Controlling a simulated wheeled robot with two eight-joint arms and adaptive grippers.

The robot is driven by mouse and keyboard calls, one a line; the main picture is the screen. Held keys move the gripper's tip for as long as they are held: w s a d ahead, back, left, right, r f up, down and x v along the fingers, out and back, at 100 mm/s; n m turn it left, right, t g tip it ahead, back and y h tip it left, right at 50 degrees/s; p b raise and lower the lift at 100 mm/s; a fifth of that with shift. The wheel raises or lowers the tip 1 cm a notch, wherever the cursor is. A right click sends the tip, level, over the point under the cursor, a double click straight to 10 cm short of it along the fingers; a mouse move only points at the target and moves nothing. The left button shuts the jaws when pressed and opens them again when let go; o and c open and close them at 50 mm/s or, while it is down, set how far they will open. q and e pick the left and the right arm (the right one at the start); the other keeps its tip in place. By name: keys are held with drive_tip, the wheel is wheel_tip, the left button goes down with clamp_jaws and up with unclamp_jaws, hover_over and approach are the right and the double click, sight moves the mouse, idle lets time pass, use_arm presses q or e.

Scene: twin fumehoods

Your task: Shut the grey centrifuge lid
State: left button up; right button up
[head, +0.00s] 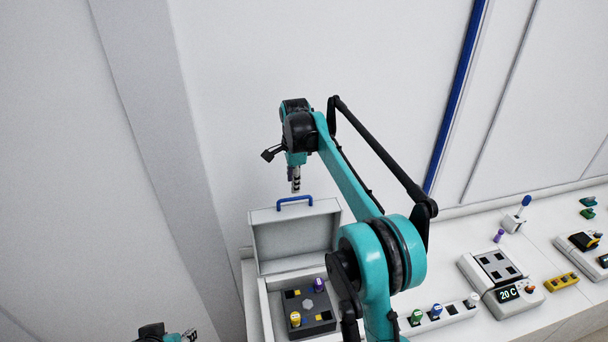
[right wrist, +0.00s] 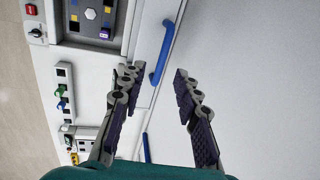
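The grey centrifuge (head: 265,310) stands on the bench with its lid (head: 290,237) raised upright. A blue handle (head: 294,201) sits on the lid's top edge. My right gripper (head: 295,188) points down just above the handle, apart from it. In the right wrist view the right gripper (right wrist: 154,80) is open and empty, and the blue handle (right wrist: 163,58) shows ahead, between the lines of the fingers. My left gripper (head: 190,335) barely shows at the bottom edge of the head view; its fingers are too small and cut off to tell their state.
The rotor block (head: 318,325) in the centrifuge holds a yellow-capped and a purple-capped tube. To the right stand a tube rack (head: 455,309), a heater reading 20 C (head: 490,270) and a yellow rack (head: 562,281). A wall rises behind the lid.

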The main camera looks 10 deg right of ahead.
sight(293, 198)
drive_tip(key=shift+m, duration=0.3)
drive_tip(key=f, duration=0.2)
drive_tip(key=w+f+p, duration=0.1)
drive_tip(key=f, duration=0.2)
drive_tip(key=w+f, duration=0.1)
drive_tip(key=f, duration=0.1)
drive_tip(key=shift+f, duration=0.25)
clamp_jaws()
